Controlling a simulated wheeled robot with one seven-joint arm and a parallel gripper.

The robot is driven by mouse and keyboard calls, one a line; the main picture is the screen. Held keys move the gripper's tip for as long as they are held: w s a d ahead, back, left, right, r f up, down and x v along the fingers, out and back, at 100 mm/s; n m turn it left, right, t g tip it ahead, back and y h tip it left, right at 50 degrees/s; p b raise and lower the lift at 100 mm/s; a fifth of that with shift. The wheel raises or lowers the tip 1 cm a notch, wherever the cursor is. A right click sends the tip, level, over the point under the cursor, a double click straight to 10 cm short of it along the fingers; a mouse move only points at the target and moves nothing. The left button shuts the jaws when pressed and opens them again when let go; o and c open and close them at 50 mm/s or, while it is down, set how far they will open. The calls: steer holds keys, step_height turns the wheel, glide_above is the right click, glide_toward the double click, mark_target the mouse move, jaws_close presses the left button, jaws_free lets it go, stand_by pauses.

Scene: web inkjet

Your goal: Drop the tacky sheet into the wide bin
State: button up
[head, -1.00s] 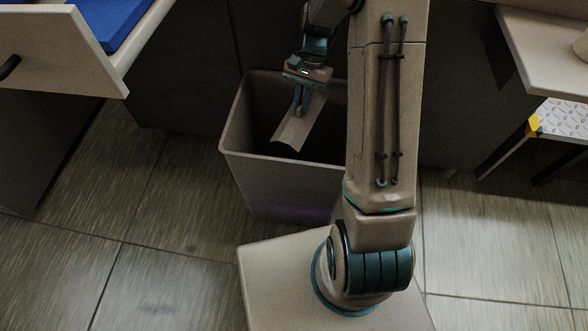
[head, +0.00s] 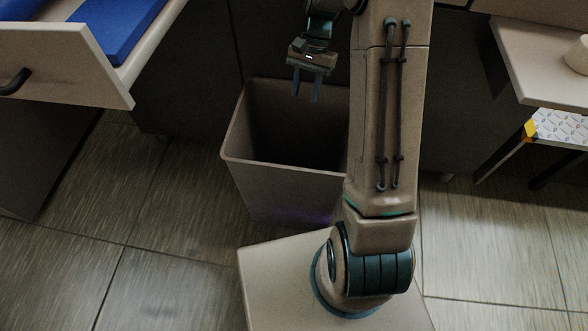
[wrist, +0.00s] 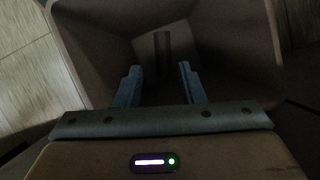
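The wide bin (head: 240,140) is a tall brown-grey open container standing on the floor in the head view. My gripper (head: 305,98) is above the bin's opening, its two blue-grey fingers apart and empty, pointing down. In the wrist view, the fingers of my gripper (wrist: 160,88) are spread over the bin's inside (wrist: 100,45). A dim, paler patch with a dark band, which looks like the tacky sheet (wrist: 146,52), lies at the bottom of the bin. In the head view the sheet is not visible; the bin's inside is dark.
Tiled floor is clear left of the bin.

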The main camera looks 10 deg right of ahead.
steer(key=p+v, duration=0.2)
steer(key=v, duration=0.5)
steer(key=shift+r, duration=0.3)
steer(key=shift+w+r, duration=0.1)
steer(key=shift+w, duration=0.05)
steer(key=s+a+r+n+t+h+p, duration=0.1)
steer(key=s+r+n+t+p, duration=0.1)
steer(key=s+r+p, duration=0.5)
steer(key=s+a+r+n+t+h+p, duration=0.1)
steer(key=s+r+n+t+p, duration=0.1)
steer(key=s+r+p, duration=0.6)
steer(key=s+a+r+n+t+p, duration=0.1)
steer(key=s+r+p, duration=0.7)
steer(key=r, duration=0.9)
steer(key=shift+a+r+n+t+h+p, duration=0.2)
steer(key=shift+a+n+t+h+p, duration=0.3)
steer(key=shift+n+p, duration=0.6)
steer(key=shift+d, duration=0.15)
